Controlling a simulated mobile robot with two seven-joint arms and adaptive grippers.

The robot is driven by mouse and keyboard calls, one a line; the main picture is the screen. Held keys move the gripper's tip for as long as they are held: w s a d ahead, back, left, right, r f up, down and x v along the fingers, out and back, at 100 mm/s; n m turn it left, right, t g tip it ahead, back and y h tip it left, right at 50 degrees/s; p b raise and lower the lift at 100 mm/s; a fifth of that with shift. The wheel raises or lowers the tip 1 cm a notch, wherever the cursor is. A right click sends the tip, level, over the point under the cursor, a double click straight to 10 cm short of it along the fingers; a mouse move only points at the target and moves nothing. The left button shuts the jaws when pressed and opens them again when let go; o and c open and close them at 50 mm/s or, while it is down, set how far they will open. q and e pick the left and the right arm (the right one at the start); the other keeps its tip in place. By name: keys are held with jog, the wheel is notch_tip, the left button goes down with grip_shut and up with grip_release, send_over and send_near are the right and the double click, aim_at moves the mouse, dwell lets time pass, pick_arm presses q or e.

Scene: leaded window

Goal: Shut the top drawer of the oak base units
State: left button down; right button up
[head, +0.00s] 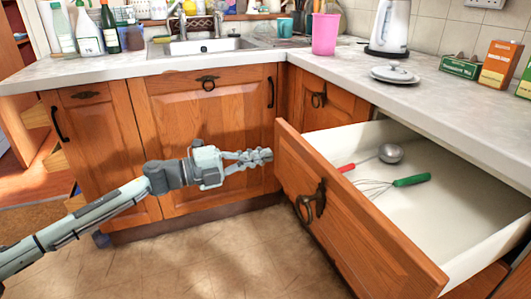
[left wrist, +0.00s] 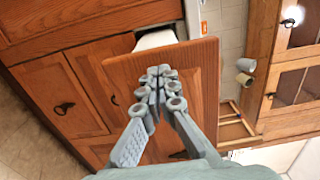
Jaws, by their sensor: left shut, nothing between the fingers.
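The top drawer (head: 355,220) of the oak base units stands pulled well out at the right in the head view. Its wooden front has a dark ring handle (head: 311,202). A ladle (head: 389,153) with a red handle and a whisk (head: 408,181) with a green handle lie inside it. My left gripper (head: 262,156) is shut and empty, just left of the drawer front's far edge in the head view. In the left wrist view the gripper (left wrist: 158,80) shows in front of the drawer front (left wrist: 195,62); whether it touches cannot be told. My right gripper is not in view.
Closed oak doors (head: 208,140) stand behind my left gripper. The tiled floor (head: 230,255) left of the drawer is clear.

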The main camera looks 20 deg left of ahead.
pick_arm(q)
jog(key=shift+w+d, duration=0.35)
jog(key=shift+d, duration=0.15)
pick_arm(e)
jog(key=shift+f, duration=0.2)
